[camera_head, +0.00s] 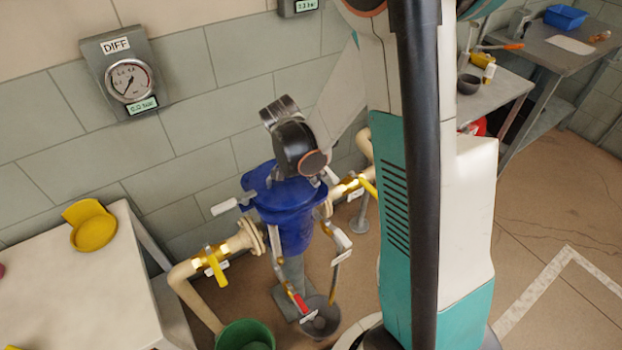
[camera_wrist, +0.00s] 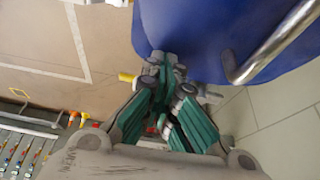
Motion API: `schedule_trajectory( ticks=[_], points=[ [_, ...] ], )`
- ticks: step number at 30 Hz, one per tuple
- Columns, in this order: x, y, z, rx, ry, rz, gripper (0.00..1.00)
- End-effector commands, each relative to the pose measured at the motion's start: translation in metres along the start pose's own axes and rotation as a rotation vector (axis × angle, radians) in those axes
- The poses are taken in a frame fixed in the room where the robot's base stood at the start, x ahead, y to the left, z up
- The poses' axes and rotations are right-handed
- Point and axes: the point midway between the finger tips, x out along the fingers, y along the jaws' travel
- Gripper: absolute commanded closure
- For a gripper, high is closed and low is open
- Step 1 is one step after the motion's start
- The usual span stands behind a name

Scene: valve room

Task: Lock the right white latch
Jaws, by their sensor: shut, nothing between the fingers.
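The blue housing (camera_head: 287,210) stands between pipes in the head view. A white latch grip (camera_head: 341,238) hangs at its right side on a metal wire, apart from the body. Another white grip (camera_head: 224,207) sticks out at its upper left. In the wrist view my gripper (camera_wrist: 166,68) is shut and empty, with its green-padded fingers beside the blue housing (camera_wrist: 200,30). A bent metal bar (camera_wrist: 270,48) runs along the housing there. In the head view my arm's wrist covers the housing top, and the fingers are hidden. I cannot tell whether they touch the housing.
Yellow-handled valves (camera_head: 215,267) sit on the pipe beside the housing. A grey bucket (camera_head: 320,318) and a green bucket (camera_head: 245,335) stand below. A white table (camera_head: 90,285) is at left. A gauge (camera_head: 128,80) hangs on the wall. Floor is clear at right.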

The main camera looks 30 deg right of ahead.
Motion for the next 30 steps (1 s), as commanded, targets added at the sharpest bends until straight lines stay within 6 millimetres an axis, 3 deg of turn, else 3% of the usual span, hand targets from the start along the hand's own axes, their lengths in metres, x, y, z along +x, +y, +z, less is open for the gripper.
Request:
schedule_trajectory(
  ticks=[30],
  points=[
    [0.0029, 0.005, -0.007, -0.106, 0.0, -0.043, 1.0]
  ],
)
